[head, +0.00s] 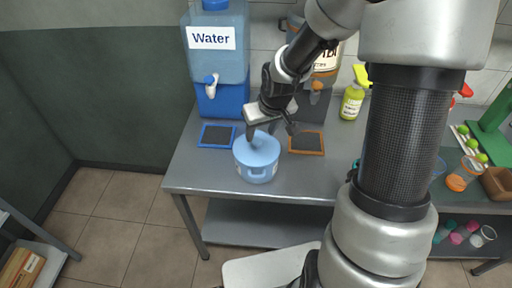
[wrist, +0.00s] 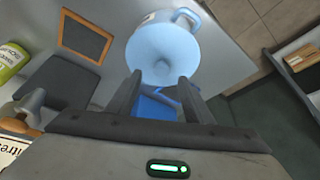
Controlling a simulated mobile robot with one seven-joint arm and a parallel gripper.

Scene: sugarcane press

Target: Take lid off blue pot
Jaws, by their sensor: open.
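The blue pot (head: 257,173) stands upright on the grey metal table near its front left edge. Its light blue lid (head: 262,154) is on it. The wrist view shows the lid (wrist: 165,48) from above, with a round knob in its middle and a pot handle at the far rim. My gripper (head: 271,130) is open and empty, just above and behind the pot. In the wrist view my fingers (wrist: 160,92) point toward the lid, with the knob lying roughly between their lines and beyond the tips. I see no contact.
A blue water dispenser (head: 222,95) stands behind the pot. A blue-framed mat (head: 217,135) lies left of it and a brown-framed mat (head: 307,142) right. A yellow-green bottle (head: 352,102) stands further right. My arm hides part of the table.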

